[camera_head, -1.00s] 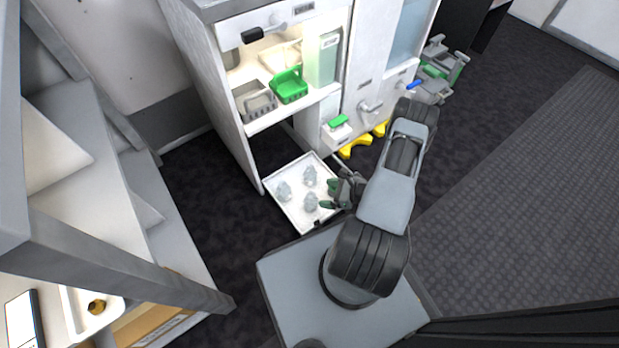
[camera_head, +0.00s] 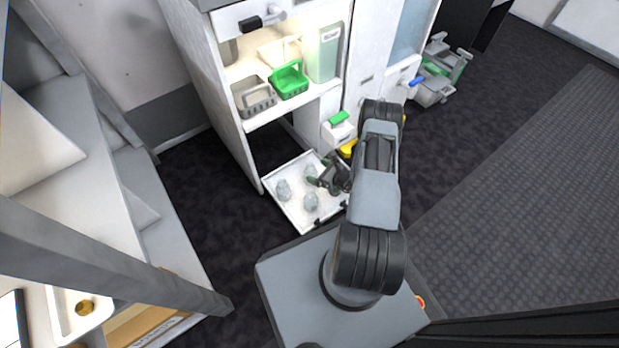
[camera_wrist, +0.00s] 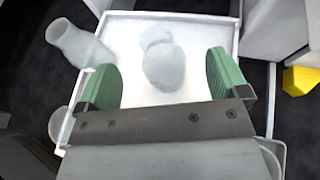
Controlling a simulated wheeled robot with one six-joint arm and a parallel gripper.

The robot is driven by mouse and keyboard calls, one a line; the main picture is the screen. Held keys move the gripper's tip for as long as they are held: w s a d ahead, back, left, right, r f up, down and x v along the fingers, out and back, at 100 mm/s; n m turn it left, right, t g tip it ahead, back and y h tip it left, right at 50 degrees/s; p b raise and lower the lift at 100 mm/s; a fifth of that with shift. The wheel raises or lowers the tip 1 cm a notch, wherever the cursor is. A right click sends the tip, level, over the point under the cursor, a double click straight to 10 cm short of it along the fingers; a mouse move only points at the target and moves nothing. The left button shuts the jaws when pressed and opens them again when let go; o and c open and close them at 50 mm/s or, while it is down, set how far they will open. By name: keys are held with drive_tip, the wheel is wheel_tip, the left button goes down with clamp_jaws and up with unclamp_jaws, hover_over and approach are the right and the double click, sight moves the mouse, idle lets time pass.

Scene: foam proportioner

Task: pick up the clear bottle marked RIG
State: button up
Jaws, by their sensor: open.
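Three clear, pale bottles stand in a white pull-out tray (camera_head: 291,222): one at left (camera_head: 283,190), one at the back (camera_head: 310,171), one at the front (camera_head: 311,202). No RIG marking is readable on any of them. My gripper (camera_head: 318,183) is over the right part of the tray, close to the back bottle. In the wrist view its green fingers (camera_wrist: 162,76) are wide apart and empty. One clear bottle (camera_wrist: 163,62) shows ahead, in line with the gap between them. Another clear bottle (camera_wrist: 78,44) is at upper left, and a third (camera_wrist: 58,122) is partly hidden at the left edge.
The tray sits low in front of a white cabinet. Above it, a shelf holds a grey basket (camera_head: 254,98) and a green basket (camera_head: 289,80). A white box with a green top (camera_head: 338,128) stands behind the tray at right. A shelf rack fills the left side.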

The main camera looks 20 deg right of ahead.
sight(314, 170)
drive_tip(key=b+x, duration=0.2)
drive_tip(key=x, duration=0.2)
drive_tip(key=shift+w+a+f+b, duration=0.15)
drive_tip(key=shift+w+a+b, duration=0.05)
drive_tip(key=shift+b, duration=0.2)
drive_tip(key=shift+w+a, duration=0.2)
drive_tip(key=shift+w, duration=0.15)
drive_tip(key=shift+c, duration=0.2)
drive_tip(key=c, duration=1)
